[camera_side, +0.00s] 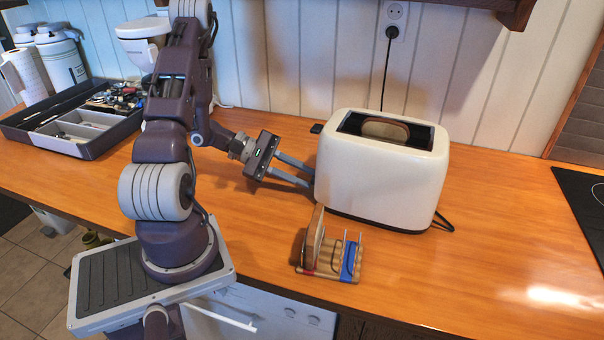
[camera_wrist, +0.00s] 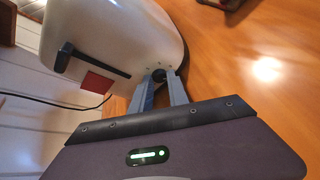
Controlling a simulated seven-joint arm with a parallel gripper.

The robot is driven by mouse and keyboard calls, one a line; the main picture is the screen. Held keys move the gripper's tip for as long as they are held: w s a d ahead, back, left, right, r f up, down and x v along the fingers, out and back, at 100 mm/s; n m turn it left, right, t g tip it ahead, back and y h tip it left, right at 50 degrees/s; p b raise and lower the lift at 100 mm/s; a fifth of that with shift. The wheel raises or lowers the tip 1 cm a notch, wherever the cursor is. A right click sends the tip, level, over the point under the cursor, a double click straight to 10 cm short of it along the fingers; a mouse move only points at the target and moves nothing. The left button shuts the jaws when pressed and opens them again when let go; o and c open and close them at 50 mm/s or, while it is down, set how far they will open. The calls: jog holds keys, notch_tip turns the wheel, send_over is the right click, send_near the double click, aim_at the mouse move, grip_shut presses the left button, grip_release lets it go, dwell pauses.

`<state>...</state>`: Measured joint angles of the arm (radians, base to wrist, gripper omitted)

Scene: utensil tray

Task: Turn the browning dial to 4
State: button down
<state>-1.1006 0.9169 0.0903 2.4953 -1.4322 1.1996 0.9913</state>
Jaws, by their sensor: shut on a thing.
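The cream toaster (camera_side: 378,180) stands on the wooden counter, and its end face fills the upper left of the wrist view (camera_wrist: 115,30). The browning dial (camera_wrist: 158,75) is a small dark knob low on that end face. My gripper (camera_side: 311,179) reaches the toaster's left end. In the wrist view its two grey fingertips (camera_wrist: 159,76) are shut on the dial, one on each side. The dial is hidden in the side view, and its marks are too small to read. A dark lever (camera_wrist: 66,58) is beside a red-brown patch (camera_wrist: 97,82) on the same face.
A bread slice (camera_side: 385,130) sits in the toaster slot. A small wooden rack (camera_side: 328,271) with a bread slice (camera_side: 314,236) stands in front of the toaster. A utensil tray (camera_side: 95,146) is at far left; a dark hob (camera_side: 585,200) is at right.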

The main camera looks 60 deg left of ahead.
jog(key=shift+d+m+t+y, duration=0.1)
jog(key=shift+m+t+y, duration=0.25)
jog(key=shift+m, duration=0.35)
jog(key=shift+f+t, duration=0.1)
jog(key=shift+t, duration=0.15)
jog(key=c, duration=1.6)
grip_release()
jog(key=shift+o, duration=0.2)
jog(key=shift+s, duration=0.1)
jog(key=v, duration=0.7)
